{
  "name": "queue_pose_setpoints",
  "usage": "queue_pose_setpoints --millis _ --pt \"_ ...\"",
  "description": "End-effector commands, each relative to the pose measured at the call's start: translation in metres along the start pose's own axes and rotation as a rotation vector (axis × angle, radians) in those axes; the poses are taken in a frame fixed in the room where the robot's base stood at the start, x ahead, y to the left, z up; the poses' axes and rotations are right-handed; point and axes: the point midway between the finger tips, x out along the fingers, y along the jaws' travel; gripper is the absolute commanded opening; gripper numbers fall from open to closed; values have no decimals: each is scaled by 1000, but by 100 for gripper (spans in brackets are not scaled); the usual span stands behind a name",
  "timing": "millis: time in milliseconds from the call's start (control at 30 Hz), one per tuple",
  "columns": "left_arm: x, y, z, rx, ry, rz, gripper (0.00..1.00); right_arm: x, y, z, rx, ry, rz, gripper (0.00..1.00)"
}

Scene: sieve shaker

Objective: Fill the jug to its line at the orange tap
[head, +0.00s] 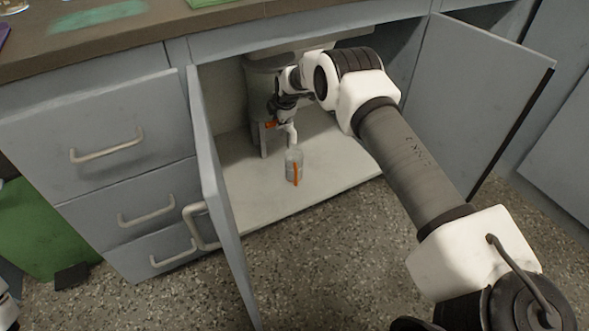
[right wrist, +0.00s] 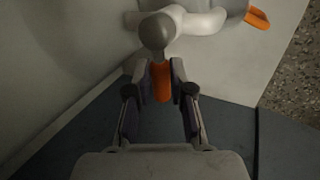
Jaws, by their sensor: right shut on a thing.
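The jug (head: 291,166) is small, clear-grey and upright, with an orange strip on its side. It stands on the pale cupboard floor under the white tap spout (head: 292,135). The orange tap lever (head: 270,124) is at the front of a grey tank (head: 262,80). My right gripper (head: 277,117) is at the tap. In the right wrist view its fingers (right wrist: 161,80) are shut on the orange lever, below a grey knob (right wrist: 156,30). The jug's edge and orange part (right wrist: 257,17) show at top right there. The water level and fill line cannot be made out.
The cupboard stands open, with a left door (head: 215,190) and a right door (head: 478,95) swung outward. Drawers (head: 120,150) are at left, beside a green bin (head: 40,230). The counter (head: 150,35) overhangs the cupboard. The speckled floor in front is clear.

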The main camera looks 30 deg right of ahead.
Motion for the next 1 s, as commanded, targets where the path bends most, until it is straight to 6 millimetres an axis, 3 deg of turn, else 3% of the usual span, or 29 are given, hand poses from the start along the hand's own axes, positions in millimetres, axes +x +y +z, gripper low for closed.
queue_pose_setpoints --millis 267,467,667,867,1000 --pt "4 0 0 0 0 0 92 1 1 1 -6 3 6 0" --pt "37 0 0 0 0 0 92 4 -6 4 -124 64 7 0" --pt "44 0 0 0 0 0 92 -2 -6 4 -186 94 6 0" --pt "79 -1 0 0 0 0 92 2 -13 7 -295 149 6 0" --pt "84 -1 0 0 0 0 92 -4 -12 8 -349 177 5 0"
